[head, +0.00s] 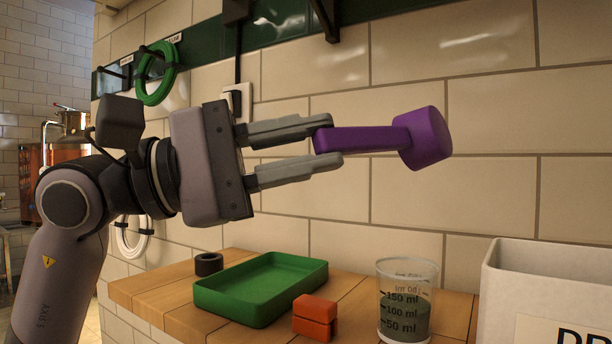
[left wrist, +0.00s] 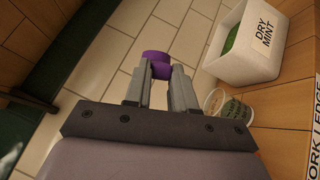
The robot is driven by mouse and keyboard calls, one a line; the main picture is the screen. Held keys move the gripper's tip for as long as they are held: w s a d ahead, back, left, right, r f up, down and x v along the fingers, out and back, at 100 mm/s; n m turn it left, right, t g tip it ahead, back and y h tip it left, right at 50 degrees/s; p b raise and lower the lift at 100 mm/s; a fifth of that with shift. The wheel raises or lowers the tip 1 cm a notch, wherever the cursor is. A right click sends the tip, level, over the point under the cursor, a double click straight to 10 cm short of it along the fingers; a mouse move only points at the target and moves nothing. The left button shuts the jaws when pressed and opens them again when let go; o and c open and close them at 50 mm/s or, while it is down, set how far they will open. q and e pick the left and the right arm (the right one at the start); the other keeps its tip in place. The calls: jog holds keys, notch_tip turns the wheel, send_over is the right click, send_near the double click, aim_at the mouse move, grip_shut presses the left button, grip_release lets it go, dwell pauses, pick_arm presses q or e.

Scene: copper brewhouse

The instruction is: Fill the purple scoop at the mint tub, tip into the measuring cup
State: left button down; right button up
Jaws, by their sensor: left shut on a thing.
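My left gripper (head: 328,148) is shut on the handle of the purple scoop (head: 425,138). It holds the scoop high above the counter, handle roughly level, bowl to the right. The scoop's opening and any contents are hidden. In the left wrist view the scoop (left wrist: 157,62) shows beyond the fingertips. The clear measuring cup (head: 407,300) stands on the counter below the scoop, with dark green matter up to about its upper marks. The white mint tub (head: 540,270) is at the right edge; its "DRY MINT" label shows in the left wrist view (left wrist: 262,35), with green inside. My right gripper is out of view.
A green tray (head: 262,315), a black ring (head: 208,264) and stacked orange blocks (head: 315,317) sit on the wooden counter (head: 180,310), left of the cup. A tiled wall (head: 480,110) stands close behind. Green (head: 157,75) and white (head: 133,240) coils hang at left.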

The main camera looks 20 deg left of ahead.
pick_arm(q)
jog(key=shift+a+r+m+g+y+p, duration=0.1)
jog(key=shift+r+m+g+y+p, duration=0.3)
jog(key=shift+r+m+p, duration=0.4)
jog(key=s+d+r+m+t+y+p, duration=0.1)
jog(key=d+r+m+y+p, duration=0.3)
jog(key=m+y+p, duration=0.6)
jog(key=shift+s+d+r+m+t+y+p, duration=0.7)
jog(key=shift+y+p, duration=1.1)
jog(key=shift+p, duration=4)
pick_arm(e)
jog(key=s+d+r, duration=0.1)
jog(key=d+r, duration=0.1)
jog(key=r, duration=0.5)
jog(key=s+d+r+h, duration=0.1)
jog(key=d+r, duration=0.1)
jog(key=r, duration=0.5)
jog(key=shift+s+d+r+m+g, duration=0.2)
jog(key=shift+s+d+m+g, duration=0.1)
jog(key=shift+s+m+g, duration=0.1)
pick_arm(q)
jog(key=shift+s+a+f+n+g, duration=0.1)
jog(key=shift+s+f+n+g, duration=0.1)
jog(key=shift+f+n+g, duration=0.15)
